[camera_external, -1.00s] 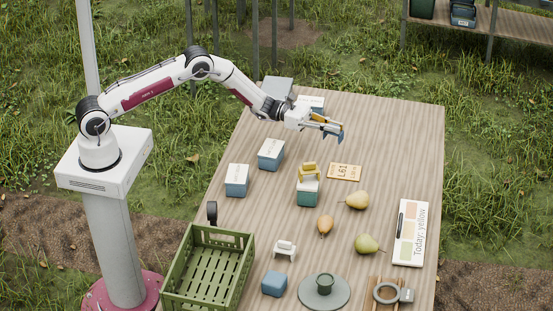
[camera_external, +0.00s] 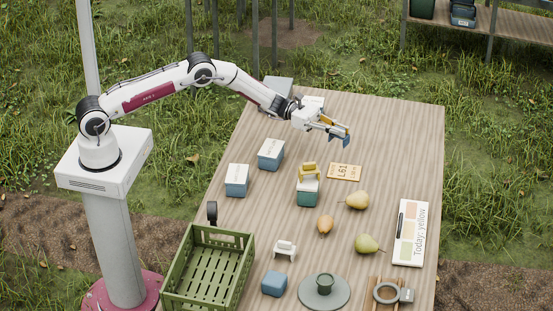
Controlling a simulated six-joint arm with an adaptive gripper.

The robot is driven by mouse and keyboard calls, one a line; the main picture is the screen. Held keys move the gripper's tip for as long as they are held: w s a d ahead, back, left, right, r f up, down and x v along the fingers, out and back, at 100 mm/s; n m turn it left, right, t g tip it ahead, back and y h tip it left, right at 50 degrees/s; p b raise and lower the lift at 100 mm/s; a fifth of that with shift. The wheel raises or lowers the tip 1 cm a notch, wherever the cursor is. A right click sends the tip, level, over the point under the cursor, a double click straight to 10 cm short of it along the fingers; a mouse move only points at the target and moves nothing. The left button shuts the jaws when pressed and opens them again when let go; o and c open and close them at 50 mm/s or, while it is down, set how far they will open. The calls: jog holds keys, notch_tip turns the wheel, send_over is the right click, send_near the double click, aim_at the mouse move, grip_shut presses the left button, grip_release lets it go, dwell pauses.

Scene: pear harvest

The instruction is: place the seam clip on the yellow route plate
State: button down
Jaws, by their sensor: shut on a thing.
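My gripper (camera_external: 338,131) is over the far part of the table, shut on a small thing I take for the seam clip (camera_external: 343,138). Blue and a bit of orange show at the jaws; its shape is partly hidden by the fingers and too small to make out. The yellow route plate (camera_external: 344,172) lies flat on the table, with dark print that reads like "L61". It is bare. My gripper is above and beyond it in the picture, apart from it.
A teal box with a yellow piece on top (camera_external: 308,187) stands left of the plate. Several pears, one here (camera_external: 356,200), lie nearer. Blue-and-white boxes (camera_external: 271,154) stand at left, a green crate (camera_external: 208,268) at front left.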

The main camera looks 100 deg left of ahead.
jog(key=shift+f, duration=2.9)
jog(key=shift+f, duration=1.85)
jog(key=shift+f, duration=0.1)
jog(key=c, duration=2.1)
grip_release()
jog(key=shift+c, duration=0.2)
jog(key=shift+v, duration=6)
